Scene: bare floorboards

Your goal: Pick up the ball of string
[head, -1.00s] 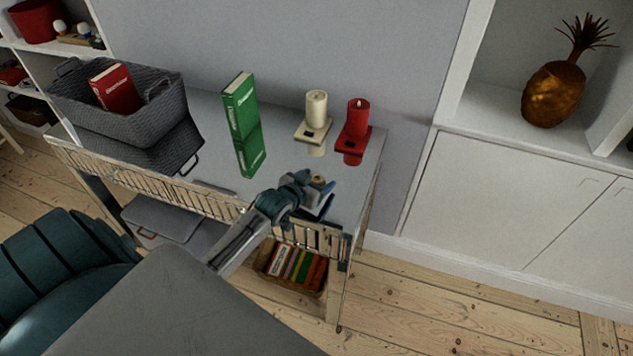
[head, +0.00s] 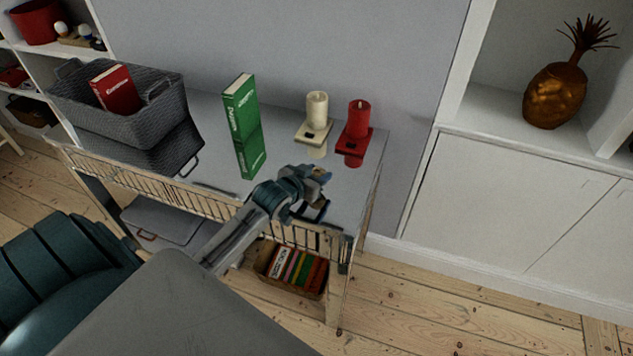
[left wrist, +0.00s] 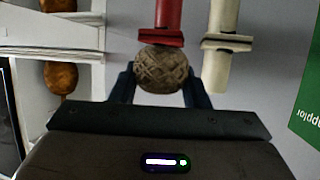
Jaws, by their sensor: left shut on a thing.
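The ball of string (left wrist: 162,69) is a brownish wound ball. In the left wrist view it sits between the two fingers of my left gripper (left wrist: 160,88), which is shut on it. In the head view my left gripper (head: 318,188) is over the right part of the grey table top (head: 213,110), in front of the candles. Only a small tan bit of the ball shows there; the gripper hides the rest. My right gripper is not in view.
A red candle (head: 358,120) and a cream candle (head: 317,106) in holders stand behind the gripper. A green book (head: 243,125) stands to its left. A grey basket (head: 140,122) holds a red book (head: 115,90). A low railing (head: 160,182) edges the table front.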

